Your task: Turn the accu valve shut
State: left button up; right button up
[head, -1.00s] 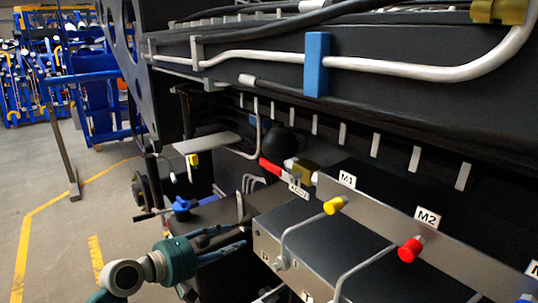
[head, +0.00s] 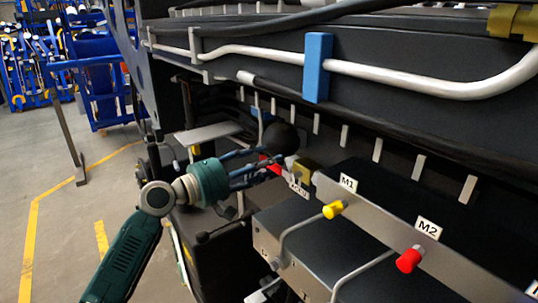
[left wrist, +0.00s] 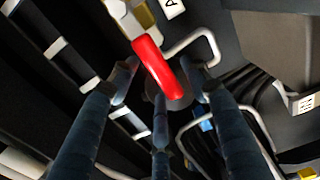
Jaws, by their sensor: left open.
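The accu valve has a red lever handle (left wrist: 158,67) on a brass body (head: 306,171), above a white label (head: 298,189) that is partly hidden. In the head view my left gripper (head: 275,165) reaches from the left and covers most of the red handle. In the left wrist view the handle lies between the fingertips of the open left gripper (left wrist: 163,82), with dark fingers on both sides and one below. I cannot tell whether any finger touches it. My right gripper is not in view.
A grey block with labels M1 (head: 347,182) and M2 (head: 428,228) carries a yellow cap (head: 334,209) and a red cap (head: 409,260), right of the valve. Pipes (head: 300,232) run down from it. A dark ball (head: 285,138) sits just behind the gripper.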

pick_arm(q)
jog(key=shift+w+d, duration=0.2)
jog(key=shift+d, duration=0.15)
jog(key=shift+w+d, duration=0.2)
jog(key=shift+c, duration=1.3)
grip_shut()
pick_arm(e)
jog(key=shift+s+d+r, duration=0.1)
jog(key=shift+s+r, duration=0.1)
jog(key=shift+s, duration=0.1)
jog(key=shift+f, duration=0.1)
